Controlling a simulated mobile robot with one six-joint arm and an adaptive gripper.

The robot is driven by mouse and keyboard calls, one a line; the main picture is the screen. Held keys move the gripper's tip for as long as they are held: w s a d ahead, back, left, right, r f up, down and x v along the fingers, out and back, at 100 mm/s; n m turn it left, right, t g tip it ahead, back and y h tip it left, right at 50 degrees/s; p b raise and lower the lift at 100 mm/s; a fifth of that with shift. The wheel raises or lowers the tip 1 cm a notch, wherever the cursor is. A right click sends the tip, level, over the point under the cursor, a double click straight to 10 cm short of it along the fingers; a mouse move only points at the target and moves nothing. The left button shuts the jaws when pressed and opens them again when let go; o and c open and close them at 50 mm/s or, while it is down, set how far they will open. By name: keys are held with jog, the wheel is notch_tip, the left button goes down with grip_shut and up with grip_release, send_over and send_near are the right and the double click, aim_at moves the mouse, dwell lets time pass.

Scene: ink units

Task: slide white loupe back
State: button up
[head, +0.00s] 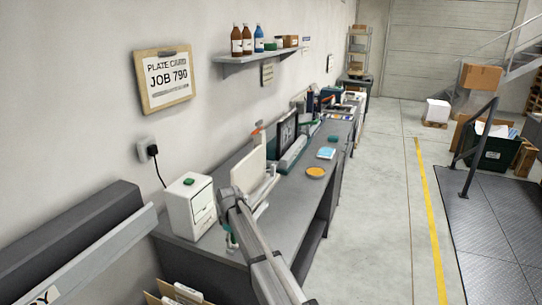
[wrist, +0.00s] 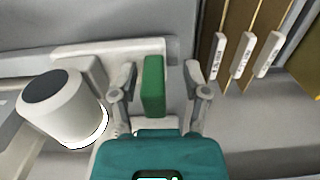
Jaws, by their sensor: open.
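The white loupe (wrist: 62,105), a short white cylinder with a dark round top, is at the left in the wrist view. A pale bar (wrist: 110,50) runs behind it towards a green block (wrist: 153,85). My gripper (wrist: 160,68) is open, with one finger on each side of the green block. Small gaps show beside the block, so the fingers do not appear closed on it. In the head view my arm reaches over the near end of the grey bench (head: 291,192); I cannot make out the loupe or the fingertips there.
Brown upright boards with white labelled tags (wrist: 242,55) stand to the right in the wrist view. In the head view a white box with a green top (head: 189,208) stands left of my arm. An orange disc (head: 316,172) and a monitor (head: 287,133) are farther along the bench.

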jog(key=s+d+m, duration=0.4)
jog(key=s+d, duration=0.3)
jog(key=d, duration=0.4)
jog(key=s+d+m, duration=0.5)
jog(key=s+d, duration=0.3)
jog(key=d, duration=0.4)
jog(key=s+d+m, duration=0.4)
jog(key=s+d, duration=0.4)
jog(key=d, duration=0.4)
jog(key=shift+d+m, duration=0.2)
jog(key=shift+m, duration=0.2)
dwell(0.8)
